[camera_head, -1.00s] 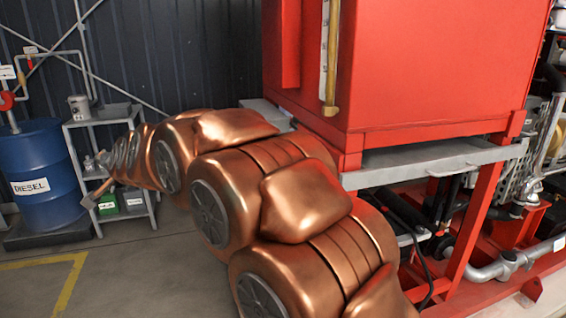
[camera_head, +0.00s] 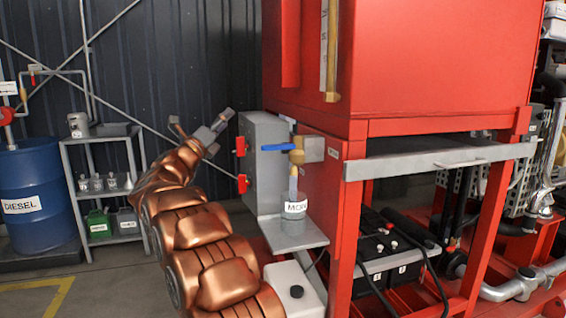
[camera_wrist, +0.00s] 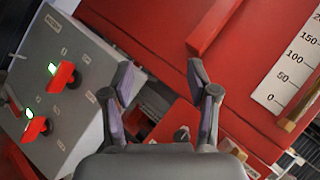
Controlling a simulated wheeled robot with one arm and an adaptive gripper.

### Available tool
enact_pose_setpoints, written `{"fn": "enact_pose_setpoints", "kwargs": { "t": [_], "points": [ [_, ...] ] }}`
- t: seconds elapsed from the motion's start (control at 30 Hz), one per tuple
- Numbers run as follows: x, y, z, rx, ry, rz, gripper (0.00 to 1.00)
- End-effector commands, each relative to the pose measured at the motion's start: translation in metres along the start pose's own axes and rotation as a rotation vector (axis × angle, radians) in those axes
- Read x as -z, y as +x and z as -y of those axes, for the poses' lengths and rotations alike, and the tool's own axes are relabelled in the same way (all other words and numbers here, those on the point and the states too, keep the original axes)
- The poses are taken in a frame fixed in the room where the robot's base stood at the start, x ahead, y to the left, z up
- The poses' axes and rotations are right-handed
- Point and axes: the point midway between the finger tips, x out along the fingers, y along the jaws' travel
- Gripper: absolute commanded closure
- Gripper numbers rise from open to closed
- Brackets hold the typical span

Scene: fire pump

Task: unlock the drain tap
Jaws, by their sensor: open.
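The drain tap (camera_head: 298,157) is a brass valve with a blue lever (camera_head: 277,147) pointing left, low on the side of the red tank frame. A clear spout runs down from it to a labelled grey jar (camera_head: 295,208) below. I cannot make out a lock on the tap. My gripper (camera_head: 203,122) is raised to the left of the tap, beyond the grey box, well apart from it. In the wrist view my gripper (camera_wrist: 161,78) has its fingers spread, with nothing between them. I cannot pick out the tap for certain there.
A grey control box (camera_head: 264,165) with red switches stands left of the tap; it also shows in the wrist view (camera_wrist: 85,100). The red tank (camera_head: 430,60) overhangs on the right. A shelf (camera_head: 105,150) and a blue diesel drum (camera_head: 35,185) stand at the left.

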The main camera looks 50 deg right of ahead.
Motion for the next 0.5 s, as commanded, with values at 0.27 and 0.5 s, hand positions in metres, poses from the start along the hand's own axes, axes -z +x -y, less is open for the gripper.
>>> {"fn": "enact_pose_setpoints", "kwargs": {
  "t": [0.27, 0.5],
  "points": [
    [0.110, -0.013, 0.001, 0.310, 0.165, -0.252, 0.41],
    [0.150, -0.027, 0.006, 0.443, 0.216, -0.341, 0.41]
  ]
}}
